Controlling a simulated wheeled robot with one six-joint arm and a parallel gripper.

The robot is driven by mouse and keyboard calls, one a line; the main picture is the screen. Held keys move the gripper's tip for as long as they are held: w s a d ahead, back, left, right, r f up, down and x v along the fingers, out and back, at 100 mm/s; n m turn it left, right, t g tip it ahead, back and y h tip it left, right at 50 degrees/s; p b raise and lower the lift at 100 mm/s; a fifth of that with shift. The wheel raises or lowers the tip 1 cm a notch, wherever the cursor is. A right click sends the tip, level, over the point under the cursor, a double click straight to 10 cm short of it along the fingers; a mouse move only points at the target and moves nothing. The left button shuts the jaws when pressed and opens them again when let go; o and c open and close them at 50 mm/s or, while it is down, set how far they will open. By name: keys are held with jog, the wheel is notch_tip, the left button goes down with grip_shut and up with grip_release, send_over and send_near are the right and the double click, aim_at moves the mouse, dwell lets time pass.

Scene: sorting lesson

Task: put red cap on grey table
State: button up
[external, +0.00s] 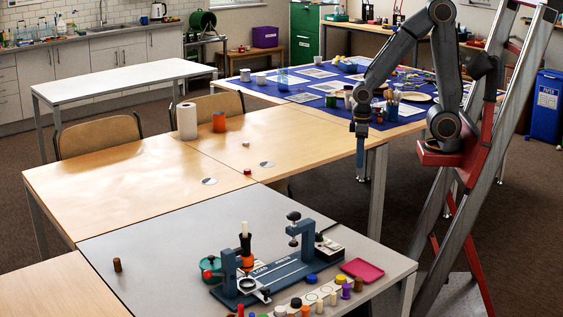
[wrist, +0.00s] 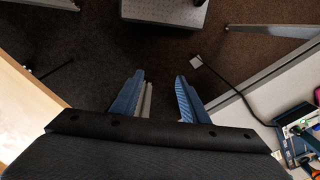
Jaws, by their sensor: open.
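A small red piece (external: 248,171), which looks like the red cap, lies on the wooden table (external: 110,178) near its seam; it is too small for detail. The grey table (external: 150,245) is in front, beside the wooden one, and holds a blue press. My gripper (external: 361,165) hangs pointing down by the right edge of the wooden table, to the right of the red piece and apart from it. In the wrist view my gripper (wrist: 160,98) is open and empty over the dark floor. No red cap shows in the wrist view.
The blue press (external: 275,275) and several small coloured pieces fill the front right of the grey table; a brown cylinder (external: 117,265) stands at its left. A paper roll (external: 187,121) and orange cup (external: 219,122) stand on the wooden table. The grey table's back left is clear.

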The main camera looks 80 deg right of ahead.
jog(key=shift+s+f, duration=0.1)
jog(key=shift+s, duration=0.45)
jog(key=shift+w, duration=0.1)
jog(key=t+b, duration=0.4)
jog(key=t, duration=1.1)
send_near(254, 174)
jog(key=shift+w+a+r, duration=0.25)
jog(key=shift+w+a, duration=0.1)
jog(key=shift+w, duration=0.35)
jog(key=shift+w+d+t, duration=0.4)
jog(key=shift+d+t, duration=0.05)
jog(key=shift+t, duration=0.15)
jog(key=shift+w, duration=1.1)
jog(key=shift+w+d+f+p, duration=0.1)
jog(key=shift+w+f+p, duration=0.1)
jog(key=shift+w, duration=0.7)
jog(key=shift+w+a+f+p, duration=0.1)
jog(key=shift+w+f, duration=0.1)
jog(key=shift+w, duration=0.7)
jog(key=shift+w+d+f+p, duration=0.1)
jog(key=shift+w+f+p, duration=0.1)
jog(key=shift+w, duration=0.7)
grip_shut()
